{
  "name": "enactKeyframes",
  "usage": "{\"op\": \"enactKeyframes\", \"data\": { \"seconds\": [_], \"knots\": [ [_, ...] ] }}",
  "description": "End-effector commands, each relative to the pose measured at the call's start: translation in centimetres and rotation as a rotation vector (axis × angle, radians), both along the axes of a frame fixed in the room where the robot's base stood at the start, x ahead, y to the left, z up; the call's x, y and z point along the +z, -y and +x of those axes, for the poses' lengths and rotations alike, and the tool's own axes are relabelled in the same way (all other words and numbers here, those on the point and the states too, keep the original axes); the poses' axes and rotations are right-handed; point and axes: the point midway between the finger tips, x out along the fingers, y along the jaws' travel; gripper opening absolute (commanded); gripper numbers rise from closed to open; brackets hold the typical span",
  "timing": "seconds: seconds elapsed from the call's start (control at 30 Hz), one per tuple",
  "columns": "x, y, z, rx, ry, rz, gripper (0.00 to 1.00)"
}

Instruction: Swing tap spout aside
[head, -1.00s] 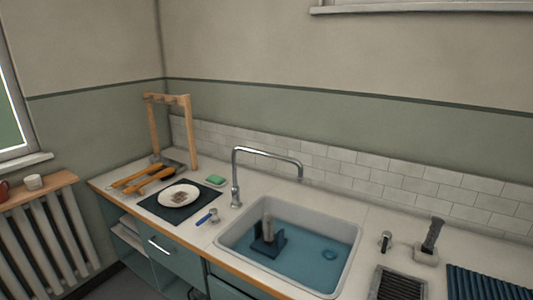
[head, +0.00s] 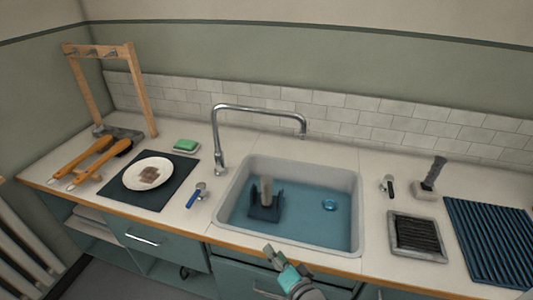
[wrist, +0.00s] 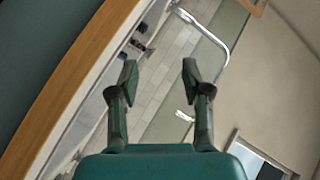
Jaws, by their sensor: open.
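The chrome tap (head: 216,140) stands behind the left rear corner of the sink. Its spout (head: 262,111) arches to the right, and its tip hangs over the back part of the basin. The tap's bent pipe also shows in the wrist view (wrist: 224,50), beyond the right finger. My gripper (head: 274,256) is low at the front edge of the counter, in front of the sink, apart from the tap. In the wrist view my gripper (wrist: 160,75) has its two fingers spread with nothing between them.
The sink (head: 362,215) holds blue water, a dark blue block with a pale upright piece (head: 265,205), and a drain. Left are a plate (head: 148,173) on a dark mat, a green sponge (head: 186,145), brushes and a wooden rack (head: 145,90). Right are a grate (head: 418,236) and a ribbed blue mat (head: 495,240).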

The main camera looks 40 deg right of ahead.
Motion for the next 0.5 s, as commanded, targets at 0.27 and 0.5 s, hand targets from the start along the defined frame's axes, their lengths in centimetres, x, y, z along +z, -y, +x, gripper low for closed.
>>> {"op": "enactKeyframes", "data": {
  "seconds": [0.27, 0.5],
  "knots": [
    [5.7, 5.8, 9.3, -0.054, 0.076, 0.247, 0.48],
    [12.8, 11.2, 15.5, -0.076, 0.13, 0.444, 0.48]
  ]
}}
